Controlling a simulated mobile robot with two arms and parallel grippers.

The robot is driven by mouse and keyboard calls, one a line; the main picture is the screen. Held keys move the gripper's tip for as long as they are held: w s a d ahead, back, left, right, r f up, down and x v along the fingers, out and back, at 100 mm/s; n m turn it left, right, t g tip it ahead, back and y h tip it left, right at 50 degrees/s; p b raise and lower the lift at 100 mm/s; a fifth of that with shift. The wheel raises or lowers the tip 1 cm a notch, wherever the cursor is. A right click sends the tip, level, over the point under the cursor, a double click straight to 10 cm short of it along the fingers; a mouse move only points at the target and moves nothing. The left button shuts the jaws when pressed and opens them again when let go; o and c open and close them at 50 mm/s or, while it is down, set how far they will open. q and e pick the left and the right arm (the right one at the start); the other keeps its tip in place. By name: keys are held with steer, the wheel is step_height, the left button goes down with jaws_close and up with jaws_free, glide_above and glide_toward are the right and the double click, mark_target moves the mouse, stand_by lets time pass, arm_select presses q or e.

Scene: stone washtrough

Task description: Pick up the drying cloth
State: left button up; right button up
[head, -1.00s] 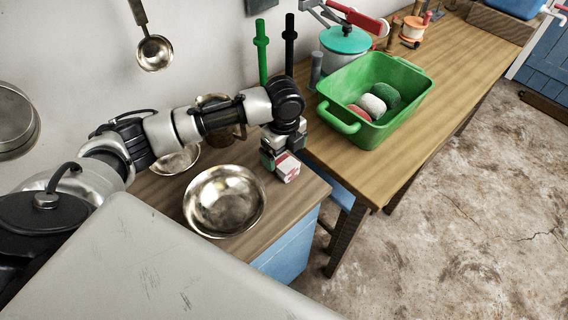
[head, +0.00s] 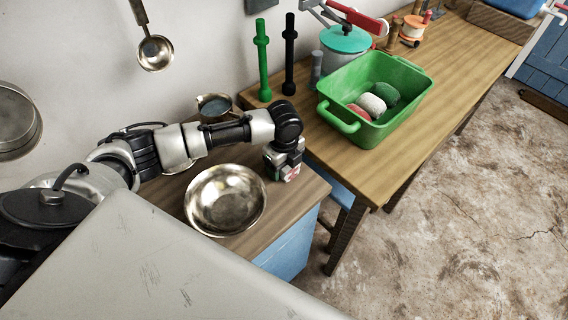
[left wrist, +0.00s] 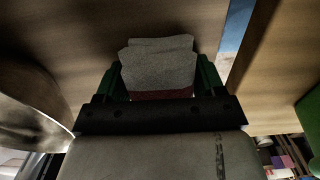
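The drying cloth (head: 292,174) is a small folded bundle, white-grey with red, at the right edge of the low wooden counter top. It is mostly hidden by my left gripper (head: 284,163) in the head view. In the left wrist view the folded cloth (left wrist: 157,68) lies between the two green fingers of my left gripper (left wrist: 160,78). The fingers stand open on either side of it, very close to its edges; firm contact is not clear. My right gripper is not in view.
A metal bowl (head: 225,200) stands just left of the gripper, with a metal jug (head: 214,107) behind. To the right, a higher wooden table (head: 370,173) carries a green basin (head: 372,128) holding several stones or sponges. A green post (head: 263,62) and a black post (head: 289,55) stand near the wall.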

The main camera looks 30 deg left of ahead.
arm_select(q)
steer(key=c, duration=0.5)
steer(key=shift+o, duration=0.2)
steer(key=shift+r, duration=0.1)
steer(key=shift+r, duration=0.45)
step_height(320, 180, up, 3)
steer(key=shift+w+f, duration=0.1)
steer(key=shift+f, duration=0.1)
steer(key=s+d+r, duration=0.4)
steer(key=d+r, duration=0.3)
steer(key=d, duration=0.4)
steer(key=shift+r+b, duration=0.2)
steer(key=shift+b, duration=0.25)
